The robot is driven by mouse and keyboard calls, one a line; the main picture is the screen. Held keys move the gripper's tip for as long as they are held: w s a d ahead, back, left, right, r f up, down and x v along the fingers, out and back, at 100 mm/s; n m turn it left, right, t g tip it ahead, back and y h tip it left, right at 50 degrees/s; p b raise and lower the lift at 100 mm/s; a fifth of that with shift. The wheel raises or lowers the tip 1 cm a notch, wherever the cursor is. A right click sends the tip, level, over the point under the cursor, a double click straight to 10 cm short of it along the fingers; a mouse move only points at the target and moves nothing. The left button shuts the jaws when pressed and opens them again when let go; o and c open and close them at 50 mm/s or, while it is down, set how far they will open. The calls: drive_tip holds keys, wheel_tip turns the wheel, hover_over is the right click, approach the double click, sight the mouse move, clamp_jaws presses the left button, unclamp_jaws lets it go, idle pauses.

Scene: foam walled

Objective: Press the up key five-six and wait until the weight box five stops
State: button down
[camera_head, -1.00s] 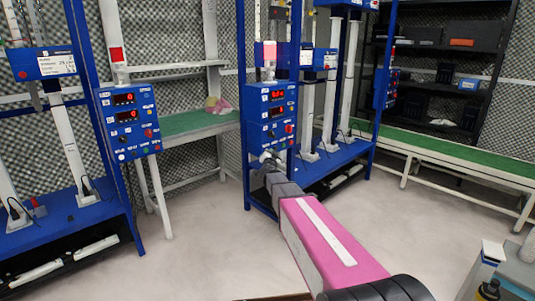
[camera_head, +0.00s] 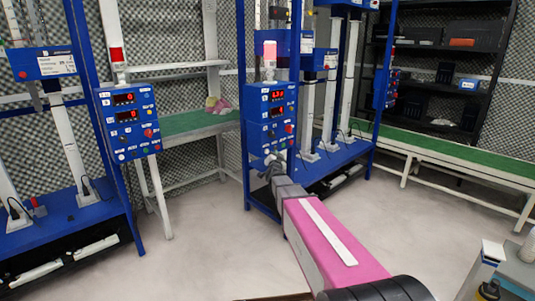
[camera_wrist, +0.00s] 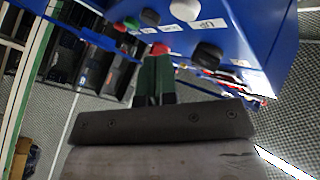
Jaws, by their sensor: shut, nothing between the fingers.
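The blue control panel (camera_head: 270,122) with two red displays stands on the middle rack's post. My gripper (camera_head: 270,162) is at the panel's lower edge in the head view. In the wrist view my gripper (camera_wrist: 157,62) is shut and empty, its dark green fingers close below the keys. A white key (camera_wrist: 185,9) sits beside a label that looks like "UP". A red key (camera_wrist: 160,48) is just beyond the fingertips. I cannot tell whether they touch any key. A blue box with a white label (camera_head: 307,43) hangs in the rack behind the panel; its number is unreadable.
A lit red-pink beacon (camera_head: 269,52) tops the panel. A second panel (camera_head: 128,124) stands on the left rack. A green-topped table (camera_head: 190,124) is behind, and a long green bench (camera_head: 450,157) is at right. The pale floor between is clear.

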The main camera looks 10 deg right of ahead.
drive_tip(key=shift+s+d, duration=0.9)
drive_tip(key=shift+s, duration=0.3)
drive_tip(key=shift+f, duration=0.1)
drive_tip(key=s+a+f+n+g+y, duration=0.4)
drive_tip(key=s+f+n+g, duration=0.2)
drive_tip(key=s+f+g, duration=0.5)
drive_tip(key=s+d+f+n+g, duration=0.1)
drive_tip(key=s+f+g, duration=0.1)
drive_tip(key=s, duration=0.6)
drive_tip(key=s+d+f+n+g, duration=0.1)
drive_tip(key=s+f+g, duration=0.2)
drive_tip(key=s, duration=0.5)
drive_tip(key=s+d+f+n+g+h, duration=0.1)
drive_tip(key=s+f+g, duration=0.2)
drive_tip(key=s, duration=0.5)
drive_tip(key=shift+s+f, duration=0.15)
drive_tip(key=shift+f, duration=0.45)
